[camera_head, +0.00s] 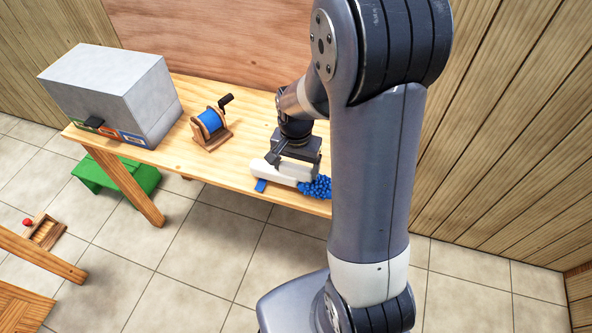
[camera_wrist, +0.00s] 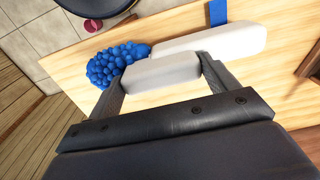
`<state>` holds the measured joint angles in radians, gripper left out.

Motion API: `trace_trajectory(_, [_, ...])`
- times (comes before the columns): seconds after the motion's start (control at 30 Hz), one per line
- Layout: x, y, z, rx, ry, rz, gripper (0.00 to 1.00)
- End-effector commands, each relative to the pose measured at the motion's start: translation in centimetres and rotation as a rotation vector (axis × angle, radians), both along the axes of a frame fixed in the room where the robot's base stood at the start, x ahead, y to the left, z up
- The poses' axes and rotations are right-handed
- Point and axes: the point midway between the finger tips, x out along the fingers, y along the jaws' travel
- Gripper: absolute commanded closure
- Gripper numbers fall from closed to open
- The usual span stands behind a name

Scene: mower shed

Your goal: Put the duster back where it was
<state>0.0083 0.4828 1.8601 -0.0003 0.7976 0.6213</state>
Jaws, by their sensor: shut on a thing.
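The duster has a blue bobbly head (camera_head: 318,187) and a white handle (camera_head: 285,171). It lies at or just above the front edge of the wooden table, head to the right. My gripper (camera_head: 288,158) is above it, pointing down, shut on a pale block-like part. In the wrist view this part (camera_wrist: 160,72) sits between the fingers, beside the blue head (camera_wrist: 117,66). A longer white piece (camera_wrist: 212,42) runs behind it; I cannot tell whether they join. A blue strip (camera_head: 261,185) lies by the table edge next to the handle. My arm hides the table's right end.
A blue spool on a wooden stand with a crank (camera_head: 209,124) stands left of my gripper. A grey cabinet with coloured labels (camera_head: 112,90) is at the table's left end. A green stool (camera_head: 92,172) is below. Bare table (camera_head: 232,165) lies between spool and duster.

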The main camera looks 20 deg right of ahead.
Motion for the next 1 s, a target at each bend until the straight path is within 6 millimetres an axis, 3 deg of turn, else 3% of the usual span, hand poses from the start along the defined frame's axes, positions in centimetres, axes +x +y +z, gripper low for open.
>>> trace_trajectory(0.2, [-0.1, 0.0, -2.3, 0.000, 0.004, 0.001, 0.40])
trace_trajectory(0.57, [0.0, 0.0, -2.8, 0.000, 0.000, 0.001, 0.40])
trace_trajectory(0.6, [0.0, 0.0, -2.8, 0.000, 0.000, 0.001, 0.18])
trace_trajectory(0.83, [0.0, 0.0, -2.7, 0.000, 0.001, 0.001, 0.00])
trace_trajectory(1.0, [0.0, 0.0, -2.7, 0.000, 0.001, 0.001, 0.00])
